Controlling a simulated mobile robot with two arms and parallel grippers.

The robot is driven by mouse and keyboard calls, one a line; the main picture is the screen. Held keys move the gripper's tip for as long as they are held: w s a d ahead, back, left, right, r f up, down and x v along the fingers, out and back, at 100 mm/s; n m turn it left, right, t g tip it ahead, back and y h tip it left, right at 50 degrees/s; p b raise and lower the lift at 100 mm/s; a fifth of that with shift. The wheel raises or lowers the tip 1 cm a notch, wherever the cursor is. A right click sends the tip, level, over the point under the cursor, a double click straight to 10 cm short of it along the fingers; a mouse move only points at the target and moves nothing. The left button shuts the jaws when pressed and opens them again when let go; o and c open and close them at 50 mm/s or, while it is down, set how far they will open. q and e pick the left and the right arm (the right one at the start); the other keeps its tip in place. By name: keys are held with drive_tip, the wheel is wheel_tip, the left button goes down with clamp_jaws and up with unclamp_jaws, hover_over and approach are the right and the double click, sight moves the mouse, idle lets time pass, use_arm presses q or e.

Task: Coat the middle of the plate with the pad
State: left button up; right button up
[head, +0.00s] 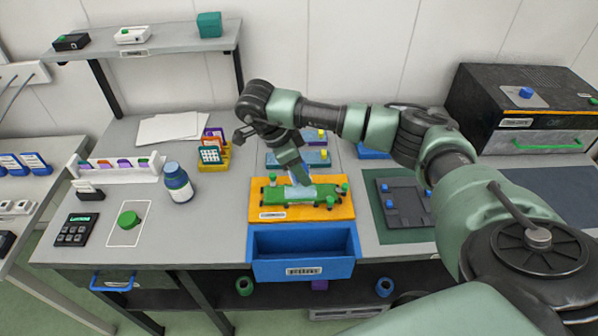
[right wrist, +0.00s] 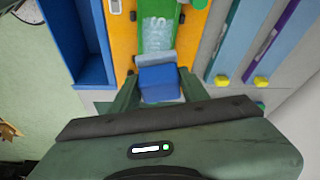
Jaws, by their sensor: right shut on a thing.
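The green plate (head: 277,194) lies on an orange base (head: 261,212) at the middle of the bench, with green knobs near its corners. In the right wrist view the plate (right wrist: 158,45) carries a pale, shiny wet-looking patch along its middle. My right gripper (right wrist: 158,90) is shut on the pad, a blue block (right wrist: 158,78) with a pale grey lower part. The pad is over the plate, at the near end of the pale patch in the wrist view; I cannot tell whether it touches. My left gripper is not in view.
An open blue tray (head: 303,270) sits directly in front of the orange base. A blue-capped bottle (head: 178,183) stands to the left. A dark fixture (head: 405,205) with blue knobs is on the right, and teal and blue strips lie behind the base.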

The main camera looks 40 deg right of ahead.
drive_tip(key=shift+r+p, duration=0.4)
drive_tip(key=shift+r, duration=0.8)
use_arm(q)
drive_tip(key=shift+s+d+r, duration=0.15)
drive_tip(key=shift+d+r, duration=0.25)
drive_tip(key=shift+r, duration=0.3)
